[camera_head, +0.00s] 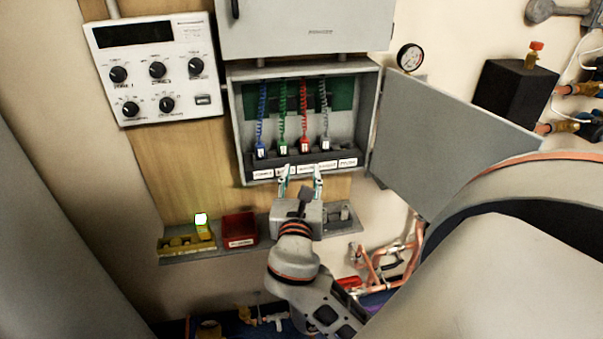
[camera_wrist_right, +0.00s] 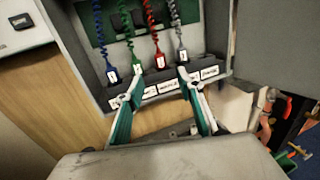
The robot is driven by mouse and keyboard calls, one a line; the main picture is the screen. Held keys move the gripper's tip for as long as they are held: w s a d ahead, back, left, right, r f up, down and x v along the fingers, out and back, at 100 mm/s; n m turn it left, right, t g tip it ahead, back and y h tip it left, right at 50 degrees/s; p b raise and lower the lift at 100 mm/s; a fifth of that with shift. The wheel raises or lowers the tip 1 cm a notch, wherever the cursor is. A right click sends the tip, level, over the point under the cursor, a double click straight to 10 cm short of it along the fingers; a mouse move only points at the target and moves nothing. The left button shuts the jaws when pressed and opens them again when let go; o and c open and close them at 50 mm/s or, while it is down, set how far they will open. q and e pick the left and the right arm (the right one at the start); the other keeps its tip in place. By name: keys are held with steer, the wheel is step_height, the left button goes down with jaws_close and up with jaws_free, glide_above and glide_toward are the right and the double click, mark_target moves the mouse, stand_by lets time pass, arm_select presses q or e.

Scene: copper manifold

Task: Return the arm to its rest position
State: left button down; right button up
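My right gripper (camera_head: 301,184) is in front of the lower edge of the open grey cabinet (camera_head: 236,130). Its two fingers are spread apart with nothing between them, and they also show open in the right wrist view (camera_wrist_right: 158,100). My right arm comes up from the bottom of the head view to the gripper. Inside the cabinet, blue (camera_head: 260,150), green (camera_head: 283,145), red (camera_head: 304,143) and grey (camera_head: 325,140) coiled-cord plugs stand in a row in a dark holder above white labels. My left gripper is not in view.
The cabinet door (camera_head: 430,140) stands open to the right. A control panel (camera_head: 150,68) with knobs hangs at the left. A shelf below carries a yellow holder (camera_head: 186,242) and a red bin (camera_head: 239,229). Copper pipes (camera_head: 385,262) are at the lower right.

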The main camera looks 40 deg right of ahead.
stand_by(0.3)
steer(key=s+a+f+m+y, duration=0.1)
steer(key=a+f+m+y, duration=0.4)
steer(key=f, duration=0.6)
steer(key=s+a+f+m+y, duration=0.1)
steer(key=a+f+m+y, duration=0.2)
steer(key=a+f+y, duration=0.55)
steer(key=s+a+f+m+g+y, duration=0.1)
steer(key=s+a+f+m, duration=0.2)
steer(key=s+f+m, duration=0.2)
steer(key=s+a+f+m+g+y, duration=0.1)
steer(key=s+a+f+m, duration=0.2)
steer(key=s+f+m, duration=0.3)
step_height(320, 180, down, 4)
steer(key=m, duration=0.3)
steer(key=shift+s+r+m, duration=0.15)
steer(key=shift+m, duration=0.25)
steer(key=shift+c, duration=1.3)
